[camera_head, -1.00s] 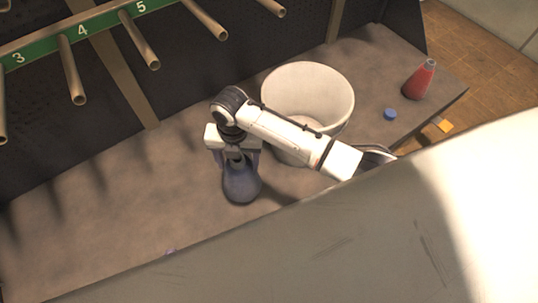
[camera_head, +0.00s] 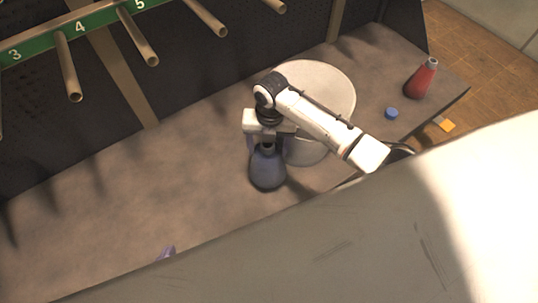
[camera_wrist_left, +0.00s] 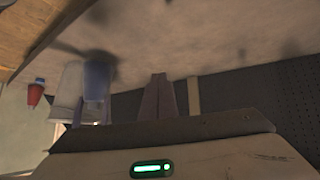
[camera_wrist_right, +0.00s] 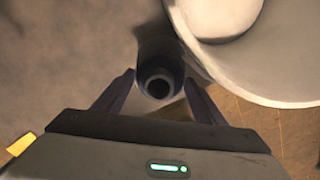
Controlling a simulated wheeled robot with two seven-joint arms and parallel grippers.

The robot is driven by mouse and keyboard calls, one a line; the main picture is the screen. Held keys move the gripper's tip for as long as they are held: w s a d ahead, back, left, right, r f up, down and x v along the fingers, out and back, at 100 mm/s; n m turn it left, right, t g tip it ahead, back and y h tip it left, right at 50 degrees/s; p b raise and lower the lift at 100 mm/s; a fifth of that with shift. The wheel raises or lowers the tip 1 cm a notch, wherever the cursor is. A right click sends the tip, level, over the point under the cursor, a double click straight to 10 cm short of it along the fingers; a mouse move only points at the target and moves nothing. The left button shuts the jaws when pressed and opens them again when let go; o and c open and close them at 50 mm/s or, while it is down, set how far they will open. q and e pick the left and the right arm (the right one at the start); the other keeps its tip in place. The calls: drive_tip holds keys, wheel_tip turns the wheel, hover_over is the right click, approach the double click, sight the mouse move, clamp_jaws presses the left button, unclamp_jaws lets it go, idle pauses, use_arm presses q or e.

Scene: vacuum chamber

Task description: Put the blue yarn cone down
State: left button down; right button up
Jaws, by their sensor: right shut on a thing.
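The blue yarn cone (camera_head: 267,170) is upright over the brown table (camera_head: 130,200), just in front and left of the white bin. My right gripper (camera_head: 266,146) is above it, with its fingers on either side of the cone's upper part. In the right wrist view the cone's open top (camera_wrist_right: 158,84) shows between the fingers. I cannot tell whether its base touches the table. The cone (camera_wrist_left: 97,78) also shows in the left wrist view. My left gripper (camera_wrist_left: 158,77) has its fingers together and is empty; only its tips (camera_head: 167,251) show in the head view.
The white bin (camera_head: 335,85) stands close beside the cone. A red cone (camera_head: 421,80) and a blue cap (camera_head: 391,113) are farther right. Numbered pegs (camera_head: 68,68) stick out from the green rail (camera_head: 45,40) behind. The table's left half is clear.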

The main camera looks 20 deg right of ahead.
sight(267, 169)
wheel_tip(267, 169, down, 5)
drive_tip(key=shift+w+d+r+b, duration=0.1)
drive_tip(key=shift+b, duration=0.85)
drive_tip(key=o, duration=1.5)
drive_tip(key=shift+d, duration=0.1)
use_arm(q)
drive_tip(key=shift+s+d+f, duration=0.15)
drive_tip(key=shift+s+f, duration=0.1)
drive_tip(key=shift+f, duration=0.15)
